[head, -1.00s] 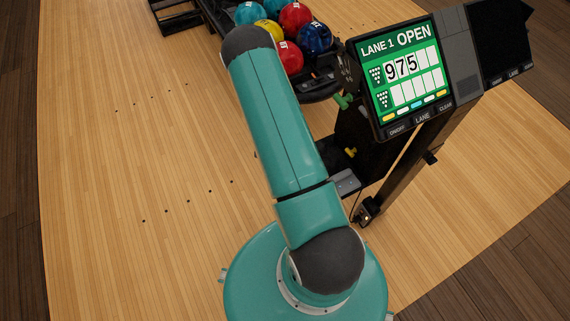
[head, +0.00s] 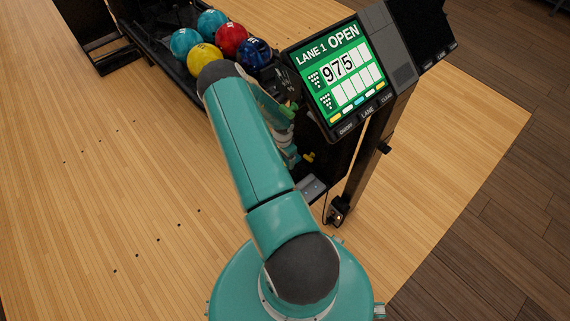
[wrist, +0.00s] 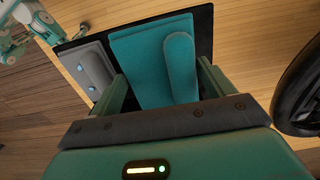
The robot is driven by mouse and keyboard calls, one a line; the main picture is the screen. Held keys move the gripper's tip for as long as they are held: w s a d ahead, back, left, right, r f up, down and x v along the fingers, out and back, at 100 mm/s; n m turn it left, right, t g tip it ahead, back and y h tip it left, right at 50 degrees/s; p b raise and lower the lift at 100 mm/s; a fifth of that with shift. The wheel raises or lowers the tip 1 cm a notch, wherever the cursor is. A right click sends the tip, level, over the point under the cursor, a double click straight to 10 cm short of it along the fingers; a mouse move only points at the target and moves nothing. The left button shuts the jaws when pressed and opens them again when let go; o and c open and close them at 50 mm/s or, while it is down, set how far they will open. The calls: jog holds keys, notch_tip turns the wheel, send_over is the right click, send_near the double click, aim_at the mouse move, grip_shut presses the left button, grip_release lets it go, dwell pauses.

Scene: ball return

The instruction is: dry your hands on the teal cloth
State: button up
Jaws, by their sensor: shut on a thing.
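The teal cloth (wrist: 138,65) shows in the wrist view as a flat teal panel against a dark plate, with a rounded teal strip (wrist: 181,65) along its right side. My gripper (wrist: 163,88) has one finger on each side of this teal material and is shut on it. Whether the strip is a fold of the cloth or a separate piece, I cannot tell. In the head view my arm hides the cloth and the fingertips; only part of my wrist shows beside the ball return stand.
The ball return (head: 172,72) holds several coloured balls. A lit lane screen (head: 341,78) stands on a dark post (head: 363,185) just right of my arm. Wooden floor is clear at left.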

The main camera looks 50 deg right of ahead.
jog(key=f, duration=0.5)
jog(key=shift+s+d+f, duration=0.1)
jog(key=shift+d+f, duration=0.2)
jog(key=shift+f, duration=0.1)
jog(key=shift+d+f, duration=0.15)
jog(key=shift+f, duration=0.2)
jog(key=shift+d, duration=0.1)
jog(key=shift+f, duration=0.15)
jog(key=shift+f, duration=0.1)
jog(key=o, duration=0.9)
notch_tip(320, 180, up, 14)
